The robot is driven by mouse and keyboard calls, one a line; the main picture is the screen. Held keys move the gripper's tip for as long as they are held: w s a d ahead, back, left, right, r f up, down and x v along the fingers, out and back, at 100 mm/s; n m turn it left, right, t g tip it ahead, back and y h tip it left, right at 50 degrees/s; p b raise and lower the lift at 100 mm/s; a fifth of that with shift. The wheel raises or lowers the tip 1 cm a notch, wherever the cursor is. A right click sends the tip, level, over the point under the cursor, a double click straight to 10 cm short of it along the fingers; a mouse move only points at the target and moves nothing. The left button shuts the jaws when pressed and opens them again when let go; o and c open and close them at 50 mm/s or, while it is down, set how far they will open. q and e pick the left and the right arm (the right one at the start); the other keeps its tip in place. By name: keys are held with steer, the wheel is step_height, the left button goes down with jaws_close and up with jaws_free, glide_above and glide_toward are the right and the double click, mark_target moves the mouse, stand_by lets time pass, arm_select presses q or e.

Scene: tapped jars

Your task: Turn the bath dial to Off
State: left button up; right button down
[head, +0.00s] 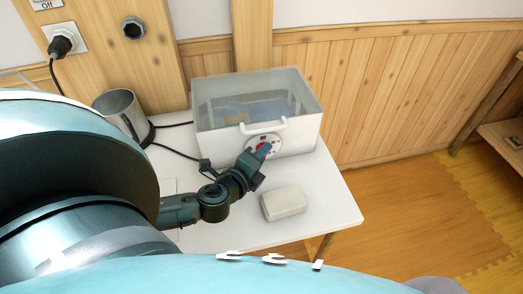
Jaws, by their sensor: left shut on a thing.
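The bath (211,140) is a white box with clear upper walls and a handle on its front, standing on a white table. Water and a tan item show inside it. My right gripper is not in view.
A metal jug (119,108) stands left of the bath. A pale block (284,203) lies on the white table (333,198) in front. A black plug (61,44) is in the wall socket, and dark cables run behind the jug. Open floor lies to the right.

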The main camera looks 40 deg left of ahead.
arm_select(q)
steer(key=f+n+t+b, duration=0.1)
steer(key=b, duration=0.4)
steer(key=shift+a+f+t, duration=0.1)
steer(key=shift+f+t, duration=0.05)
steer(key=shift+t, duration=0.25)
steer(key=shift+n+b, duration=0.4)
steer(key=shift+b, duration=0.15)
steer(key=shift+r+n+t+b, duration=0.3)
steer(key=shift+t+b, duration=0.3)
steer(key=shift+b, duration=0.6)
steer(key=shift+r, duration=0.15)
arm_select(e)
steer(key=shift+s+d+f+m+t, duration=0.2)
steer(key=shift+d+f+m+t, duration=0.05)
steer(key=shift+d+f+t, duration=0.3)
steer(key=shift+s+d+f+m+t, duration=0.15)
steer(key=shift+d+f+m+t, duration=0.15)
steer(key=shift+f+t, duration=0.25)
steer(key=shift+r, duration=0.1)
arm_select(q)
steer(key=o, duration=1)
steer(key=shift+c, duration=0.2)
